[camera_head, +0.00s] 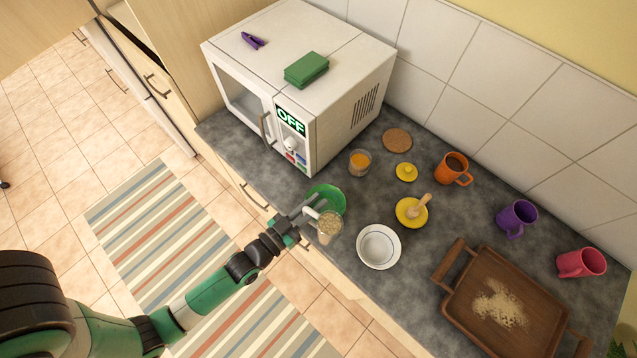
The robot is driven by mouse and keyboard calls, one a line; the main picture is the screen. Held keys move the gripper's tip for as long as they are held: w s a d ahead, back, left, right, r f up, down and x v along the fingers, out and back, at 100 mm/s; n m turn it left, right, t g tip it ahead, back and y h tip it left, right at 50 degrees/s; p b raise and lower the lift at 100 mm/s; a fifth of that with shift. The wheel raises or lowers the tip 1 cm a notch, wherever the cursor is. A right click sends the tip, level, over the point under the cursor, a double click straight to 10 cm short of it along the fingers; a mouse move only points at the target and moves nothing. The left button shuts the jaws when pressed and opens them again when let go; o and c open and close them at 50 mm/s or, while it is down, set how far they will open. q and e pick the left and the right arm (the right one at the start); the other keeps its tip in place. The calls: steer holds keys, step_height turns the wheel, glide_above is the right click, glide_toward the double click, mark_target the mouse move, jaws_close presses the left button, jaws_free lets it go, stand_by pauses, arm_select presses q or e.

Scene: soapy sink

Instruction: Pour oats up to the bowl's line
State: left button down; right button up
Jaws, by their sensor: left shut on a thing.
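A white bowl (379,247) stands on the grey counter, with a dark line visible around it. It looks empty. A clear container of oats (330,224) with a pale handle is at the counter's front edge, left of the bowl and apart from it. My left gripper (305,218) is shut on the oats container, at its handle side. The container looks close to upright. Whether it touches the counter I cannot tell. My right gripper is not in view.
A green plate (328,198) lies just behind the container. A wooden tray (455,262) with spilled crumbs stands farther right. Mugs line the back; a microwave (340,100) stands left.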

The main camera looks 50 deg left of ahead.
arm_select(q)
steer(key=w+a+g+y+b, duration=0.1)
steer(key=a+y+b, duration=0.3)
steer(key=a+b, duration=0.4)
steer(key=a, duration=0.7)
steer(key=shift+r+n+b, duration=0.3)
steer(key=shift+r+b, duration=0.1)
steer(key=shift+s+r+m+g, duration=0.15)
steer(key=shift+m+g, duration=0.15)
steer(key=shift+m, duration=0.4)
steer(key=shift+f, duration=0.2)
steer(key=shift+f+m+b, duration=0.4)
